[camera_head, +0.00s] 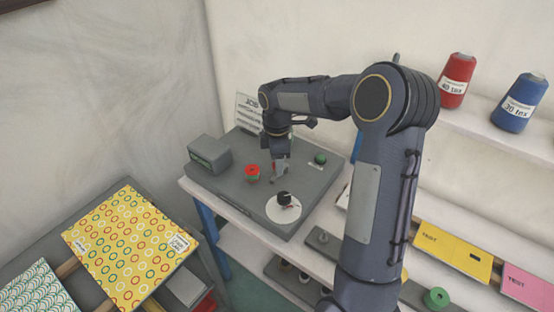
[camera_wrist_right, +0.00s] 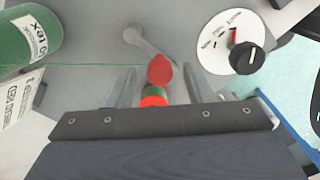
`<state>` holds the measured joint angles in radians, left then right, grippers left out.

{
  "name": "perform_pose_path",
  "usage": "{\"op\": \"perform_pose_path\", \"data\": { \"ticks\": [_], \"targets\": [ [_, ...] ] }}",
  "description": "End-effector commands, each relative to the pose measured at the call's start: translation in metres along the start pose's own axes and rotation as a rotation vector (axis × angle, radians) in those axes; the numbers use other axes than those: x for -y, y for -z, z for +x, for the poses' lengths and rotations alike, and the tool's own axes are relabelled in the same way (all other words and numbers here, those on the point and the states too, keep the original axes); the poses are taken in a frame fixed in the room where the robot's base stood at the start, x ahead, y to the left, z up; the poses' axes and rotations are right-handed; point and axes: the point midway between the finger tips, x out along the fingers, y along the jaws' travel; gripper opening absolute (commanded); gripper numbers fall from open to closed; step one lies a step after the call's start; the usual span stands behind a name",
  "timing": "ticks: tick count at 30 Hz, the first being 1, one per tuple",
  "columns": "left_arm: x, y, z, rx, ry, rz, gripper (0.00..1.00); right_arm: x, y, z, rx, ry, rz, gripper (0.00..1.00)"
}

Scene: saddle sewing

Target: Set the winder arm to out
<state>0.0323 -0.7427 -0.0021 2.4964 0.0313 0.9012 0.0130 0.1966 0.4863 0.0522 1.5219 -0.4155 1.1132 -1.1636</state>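The winder (camera_head: 225,180) is a grey flat machine on the white table in the head view. In the right wrist view its arm looks like a pale grey lever (camera_wrist_right: 146,42) with a red knob (camera_wrist_right: 160,70) at its end. My right gripper (camera_head: 281,170) points down over the winder. In the right wrist view its two fingers (camera_wrist_right: 157,88) stand apart on either side of the red knob, with gaps showing. A red and green round piece (camera_wrist_right: 154,96) lies close below the knob, partly hidden by the gripper body. My left gripper is not in view.
A white dial (camera_head: 284,209) with a black knob sits at the winder's front; it also shows in the wrist view (camera_wrist_right: 215,48). A red round piece (camera_head: 253,173) and a green one (camera_head: 320,158) stand on the plate. A green thread cone (camera_wrist_right: 28,38) trails thread across.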

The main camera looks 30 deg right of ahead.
Motion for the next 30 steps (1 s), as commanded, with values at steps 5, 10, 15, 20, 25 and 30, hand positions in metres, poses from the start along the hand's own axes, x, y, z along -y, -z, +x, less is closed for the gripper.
{"op": "perform_pose_path", "data": {
  "ticks": [5, 10, 15, 20, 25, 30],
  "targets": [
    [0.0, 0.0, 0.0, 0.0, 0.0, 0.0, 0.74, 0.0, 0.0, 0.001, 0.0, 0.001, 0.001, 0.47],
    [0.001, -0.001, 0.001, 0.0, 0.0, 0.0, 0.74, -0.001, 0.0, -0.006, -0.001, -0.002, 0.001, 0.47],
    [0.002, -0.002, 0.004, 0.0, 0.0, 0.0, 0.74, -0.001, 0.001, -0.034, -0.001, -0.004, 0.0, 0.47],
    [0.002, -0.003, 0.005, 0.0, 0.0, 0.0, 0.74, -0.001, 0.0, -0.06, -0.002, -0.003, 0.002, 0.47],
    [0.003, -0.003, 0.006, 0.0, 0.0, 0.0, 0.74, 0.0, 0.0, -0.075, -0.001, -0.001, 0.001, 0.47],
    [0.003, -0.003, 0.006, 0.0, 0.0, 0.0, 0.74, 0.0, 0.0, -0.078, 0.0, 0.001, 0.0, 0.47]
  ]
}}
